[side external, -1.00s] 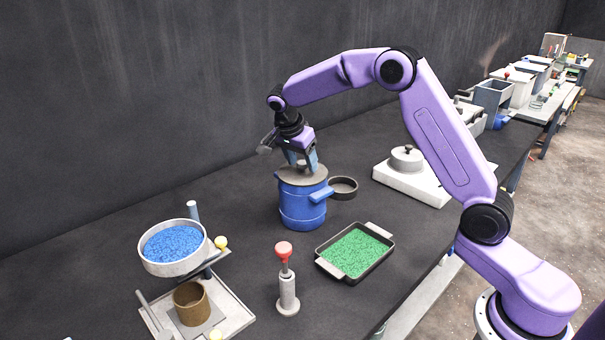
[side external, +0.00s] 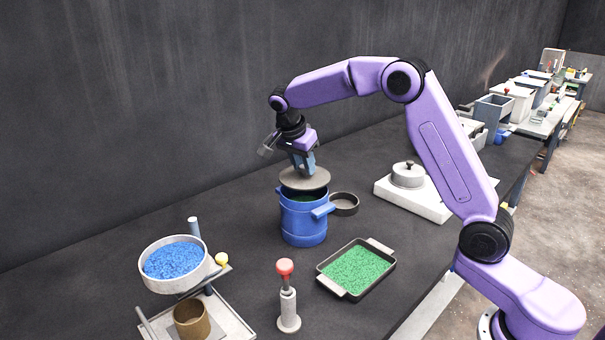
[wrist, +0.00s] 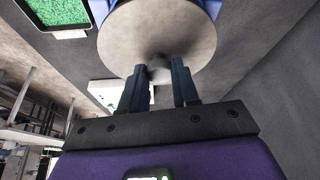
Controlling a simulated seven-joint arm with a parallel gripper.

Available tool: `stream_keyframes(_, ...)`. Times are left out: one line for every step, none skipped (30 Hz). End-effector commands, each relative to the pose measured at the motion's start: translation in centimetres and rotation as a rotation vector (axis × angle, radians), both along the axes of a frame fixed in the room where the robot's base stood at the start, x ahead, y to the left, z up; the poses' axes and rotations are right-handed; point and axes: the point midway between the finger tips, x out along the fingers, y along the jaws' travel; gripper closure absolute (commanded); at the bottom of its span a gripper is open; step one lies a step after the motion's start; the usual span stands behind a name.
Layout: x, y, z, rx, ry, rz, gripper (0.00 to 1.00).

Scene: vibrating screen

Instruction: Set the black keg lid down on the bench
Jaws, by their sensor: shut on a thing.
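The keg lid (side external: 304,180) is a flat dark grey disc, held a little above the open mouth of the blue keg (side external: 303,224). Green contents show in the gap between lid and keg. My gripper (side external: 304,171) is shut on the lid's small central knob. In the wrist view the lid (wrist: 157,30) fills the top centre, and the fingers (wrist: 158,80) close around its knob. The dark bench (side external: 235,215) surrounds the keg, with bare room to its left and behind it.
A small dark round pan (side external: 344,204) stands close to the keg's right. A tray of green granules (side external: 357,270) and a red-knobbed post (side external: 287,296) stand in front. A sieve with blue granules (side external: 173,262) is at the left, a white scale-like block (side external: 407,197) at the right.

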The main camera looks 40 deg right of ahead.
Motion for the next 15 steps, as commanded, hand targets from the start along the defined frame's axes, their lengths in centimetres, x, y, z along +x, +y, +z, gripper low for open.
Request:
stream_keyframes(-0.7,0.1,0.8,0.0,-0.001,0.0,1.0)
stream_keyframes(-1.2,0.1,1.3,0.0,-0.001,0.0,1.0)
stream_keyframes(-1.7,0.1,2.0,0.0,-0.002,0.0,1.0)
stream_keyframes(-2.2,0.1,2.6,0.0,-0.002,0.0,1.0)
stream_keyframes(-2.7,0.1,3.2,0.001,-0.003,0.0,1.0)
stream_keyframes(-3.4,0.2,4.0,0.0,-0.002,0.0,1.0)
stream_keyframes(-3.9,0.2,4.7,0.001,-0.004,0.001,1.0)
stream_keyframes(-4.5,0.3,5.3,0.001,-0.004,0.001,1.0)
stream_keyframes(-5.2,0.3,6.0,0.0,-0.002,0.0,1.0)
stream_keyframes(-5.9,0.3,6.1,0.0,0.0,0.0,1.0)
stream_keyframes(-6.5,0.3,6.4,0.0,0.0,0.001,1.0)
stream_keyframes(-7.3,0.4,6.7,0.0,0.0,0.001,1.0)
stream_keyframes(-7.9,0.4,7.0,0.0,-0.001,0.001,1.0)
stream_keyframes(-8.5,0.5,7.2,0.0,-0.001,0.001,1.0)
stream_keyframes(-9.2,0.5,7.5,0.0,-0.001,0.001,1.0)
